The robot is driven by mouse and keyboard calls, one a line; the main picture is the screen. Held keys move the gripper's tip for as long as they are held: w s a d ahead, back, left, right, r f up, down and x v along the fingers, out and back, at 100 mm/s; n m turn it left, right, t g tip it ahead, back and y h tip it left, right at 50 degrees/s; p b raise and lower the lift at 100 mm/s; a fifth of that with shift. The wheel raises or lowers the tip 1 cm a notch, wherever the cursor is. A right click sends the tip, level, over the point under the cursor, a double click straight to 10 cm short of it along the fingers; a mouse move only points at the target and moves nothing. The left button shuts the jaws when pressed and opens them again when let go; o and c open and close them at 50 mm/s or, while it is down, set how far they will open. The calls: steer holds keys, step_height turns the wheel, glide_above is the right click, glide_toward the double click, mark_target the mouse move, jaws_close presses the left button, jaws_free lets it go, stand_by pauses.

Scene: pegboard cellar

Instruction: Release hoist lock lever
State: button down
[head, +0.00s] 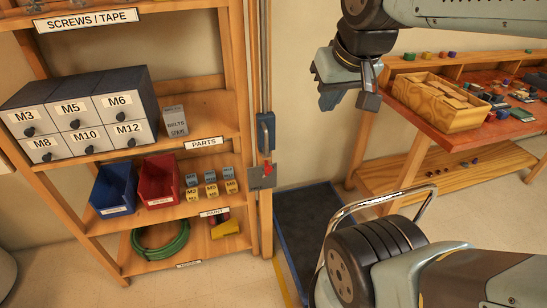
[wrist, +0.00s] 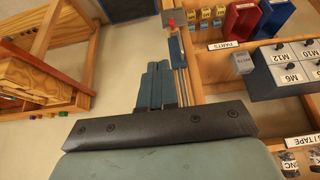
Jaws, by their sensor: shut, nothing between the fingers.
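I cannot tell for sure which of the two is the hoist lock lever.
The shelf unit holds grey drawers (head: 85,120), a blue bin (head: 113,188), a red bin (head: 159,181) and a green hose (head: 160,240). A workbench (head: 455,138) with a wooden tray (head: 437,100) stands right. A dark mat (head: 315,230) lies on the floor between.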

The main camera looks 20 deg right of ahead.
steer(key=shift+w, duration=0.1)
steer(key=w+d+f+n+g+y, duration=0.15)
steer(key=w+f+g+y, duration=0.25)
steer(key=w+f, duration=0.45)
steer(key=w+d+f+m+g+y, duration=0.1)
steer(key=w+d+f+g+y, duration=0.2)
steer(key=w+f, duration=0.6)
steer(key=w+d+f+t+y, duration=0.1)
steer(key=w+d+f+y, duration=0.2)
steer(key=f, duration=0.4)
steer(key=w+d+f+m+t+y, duration=0.1)
steer(key=w+d+f+y, duration=0.1)
steer(key=f, duration=0.5)
steer(key=w+d+f+m+t+y, duration=0.1)
steer(key=w+d+f+t+y, duration=0.1)
steer(key=f, duration=0.5)
steer(key=w+d+y, duration=0.1)
steer(key=d+y, duration=0.1)
steer(key=shift+w+d+f, duration=0.3)
steer(key=shift+w+f, duration=0.05)
steer(key=shift+f, duration=0.05)
steer(key=shift+a, duration=0.1)
